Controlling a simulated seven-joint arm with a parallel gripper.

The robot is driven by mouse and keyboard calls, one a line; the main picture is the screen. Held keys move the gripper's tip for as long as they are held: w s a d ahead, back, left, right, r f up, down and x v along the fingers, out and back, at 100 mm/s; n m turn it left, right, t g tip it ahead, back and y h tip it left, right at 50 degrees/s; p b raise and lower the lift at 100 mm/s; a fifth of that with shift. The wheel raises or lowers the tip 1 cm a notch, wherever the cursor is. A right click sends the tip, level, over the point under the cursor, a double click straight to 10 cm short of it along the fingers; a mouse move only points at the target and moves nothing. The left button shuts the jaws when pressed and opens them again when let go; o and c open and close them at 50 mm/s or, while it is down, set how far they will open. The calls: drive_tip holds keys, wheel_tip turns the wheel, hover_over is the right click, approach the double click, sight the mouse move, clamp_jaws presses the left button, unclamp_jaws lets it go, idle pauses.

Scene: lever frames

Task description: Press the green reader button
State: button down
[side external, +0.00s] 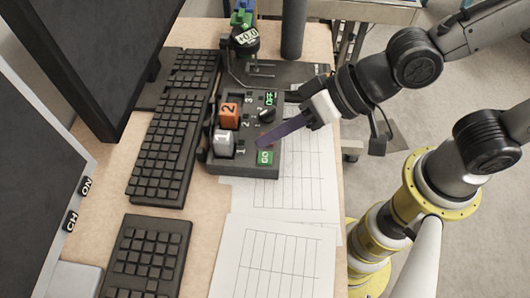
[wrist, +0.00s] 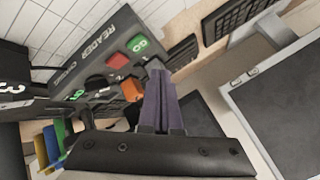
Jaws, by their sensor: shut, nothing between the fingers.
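The dark control box (side external: 245,172), lettered READER CONTROL in the wrist view (wrist: 108,48), sits on the desk. Its green GO button (side external: 265,157) is at the near right corner and also shows in the wrist view (wrist: 138,43). My gripper (side external: 262,144) has long purple fingers, shut together and empty. Their tips are over the box, close to the green button, and appear in the wrist view (wrist: 156,66) just below it. I cannot tell whether they touch the box. A red button (wrist: 118,61) lies beside the green one; the fingers seem to hide it in the side view.
An orange lever marked 2 (side external: 228,114) and a white lever marked 1 (side external: 223,142) rise from the box. A black knob (side external: 267,115) and green OFF label (side external: 270,98) are behind. Keyboards (side external: 172,140) stand left; gridded papers (side external: 275,260) lie in front.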

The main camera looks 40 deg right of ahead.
sight(272, 159)
drive_tip(key=shift+f, duration=1.3)
drive_tip(key=shift+f, duration=0.15)
idle(1.1)
drive_tip(key=shift+f, duration=0.25)
drive_tip(key=shift+f, duration=0.45)
idle(0.8)
drive_tip(key=shift+r, duration=0.8)
drive_tip(key=shift+r, duration=2.55)
